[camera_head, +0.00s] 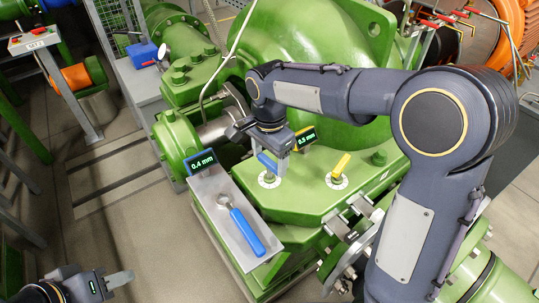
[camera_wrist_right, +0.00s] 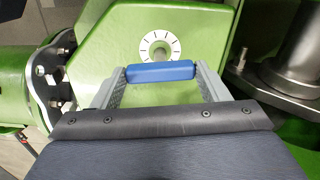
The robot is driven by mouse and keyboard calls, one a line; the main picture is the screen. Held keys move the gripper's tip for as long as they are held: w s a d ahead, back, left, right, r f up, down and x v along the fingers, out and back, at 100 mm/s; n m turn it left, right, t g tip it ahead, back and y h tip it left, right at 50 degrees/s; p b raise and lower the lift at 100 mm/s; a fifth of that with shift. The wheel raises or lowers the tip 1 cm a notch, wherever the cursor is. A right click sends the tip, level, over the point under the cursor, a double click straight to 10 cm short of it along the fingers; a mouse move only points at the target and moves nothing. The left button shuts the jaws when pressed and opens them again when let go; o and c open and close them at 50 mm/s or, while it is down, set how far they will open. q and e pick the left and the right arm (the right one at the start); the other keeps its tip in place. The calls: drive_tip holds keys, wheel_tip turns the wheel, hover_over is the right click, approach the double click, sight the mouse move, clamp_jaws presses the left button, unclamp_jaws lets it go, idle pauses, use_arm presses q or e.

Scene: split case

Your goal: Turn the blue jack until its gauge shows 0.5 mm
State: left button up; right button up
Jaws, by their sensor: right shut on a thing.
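The blue jack's handle (camera_head: 267,163) stands over a white marked dial (camera_head: 268,181) on the green machine casing. It also shows in the right wrist view (camera_wrist_right: 160,71), where the dial (camera_wrist_right: 159,45) lies beyond it. My right gripper (camera_head: 277,158) is shut on the blue handle, with one finger at each end. The blue gauge (camera_head: 201,161) reads 0.4 mm. My left gripper (camera_head: 123,279) is at the lower left, away from the casing; its finger opening cannot be made out.
A yellow jack (camera_head: 341,165) with its own dial stands right of the blue one, with a yellow gauge (camera_head: 306,138) behind. A blue-handled tool (camera_head: 246,230) lies on a grey plate (camera_head: 217,190) at the casing's front.

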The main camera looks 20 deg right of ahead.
sight(270, 161)
drive_tip(key=shift+m, duration=0.6)
drive_tip(key=o, duration=1)
wheel_tip(270, 161, up, 8)
drive_tip(key=shift+f, duration=0.1)
